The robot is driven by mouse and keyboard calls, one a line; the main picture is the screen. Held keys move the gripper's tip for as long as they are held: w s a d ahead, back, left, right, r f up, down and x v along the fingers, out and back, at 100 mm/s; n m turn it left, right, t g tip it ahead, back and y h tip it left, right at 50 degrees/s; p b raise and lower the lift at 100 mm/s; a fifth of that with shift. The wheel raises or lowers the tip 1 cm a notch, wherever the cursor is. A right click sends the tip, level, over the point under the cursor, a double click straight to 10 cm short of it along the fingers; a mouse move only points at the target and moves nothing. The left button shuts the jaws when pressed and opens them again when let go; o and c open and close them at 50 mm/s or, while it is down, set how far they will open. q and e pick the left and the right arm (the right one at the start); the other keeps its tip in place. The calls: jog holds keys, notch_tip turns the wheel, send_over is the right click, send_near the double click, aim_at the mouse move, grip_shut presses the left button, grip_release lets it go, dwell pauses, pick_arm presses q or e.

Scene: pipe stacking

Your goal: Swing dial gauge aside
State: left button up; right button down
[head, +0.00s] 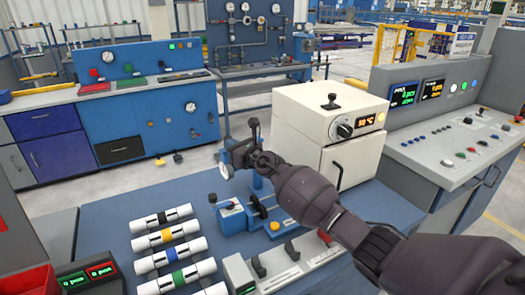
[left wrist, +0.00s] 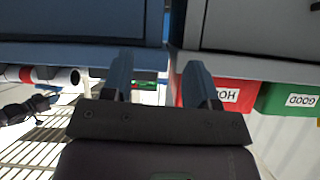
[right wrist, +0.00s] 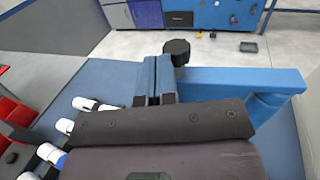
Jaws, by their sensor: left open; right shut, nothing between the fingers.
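The dial gauge (head: 227,170) hangs at the left end of its fixture above the blue bench, its round face seen nearly edge-on. Its blue stand (head: 232,220) is on the bench. My right gripper (head: 240,155) is at the top of the fixture, close to the gauge. The right wrist view shows its fingers (right wrist: 157,78) shut and empty, beside a blue arm (right wrist: 235,80) and a black knob (right wrist: 178,50). Whether they touch is unclear. My left gripper (left wrist: 160,78) is open and empty in the left wrist view, outside the head view.
Several white pipes with coloured bands (head: 175,250) lie left of the stand. A white oven (head: 330,115) stands behind it, with a control console (head: 450,130) at right. In the left wrist view, a red bin (left wrist: 228,95) and a green bin (left wrist: 285,99) are near the left gripper.

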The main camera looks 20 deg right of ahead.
pick_arm(q)
jog(key=shift+s+f+b, duration=0.3)
jog(key=shift+s+f, duration=0.1)
jog(key=shift+f, duration=0.3)
pick_arm(e)
jog(key=shift+x, duration=1.1)
pick_arm(q)
jog(key=shift+w+r, duration=0.15)
jog(key=shift+w, duration=0.1)
jog(key=shift+a, duration=0.1)
pick_arm(e)
jog(key=shift+s, duration=0.1)
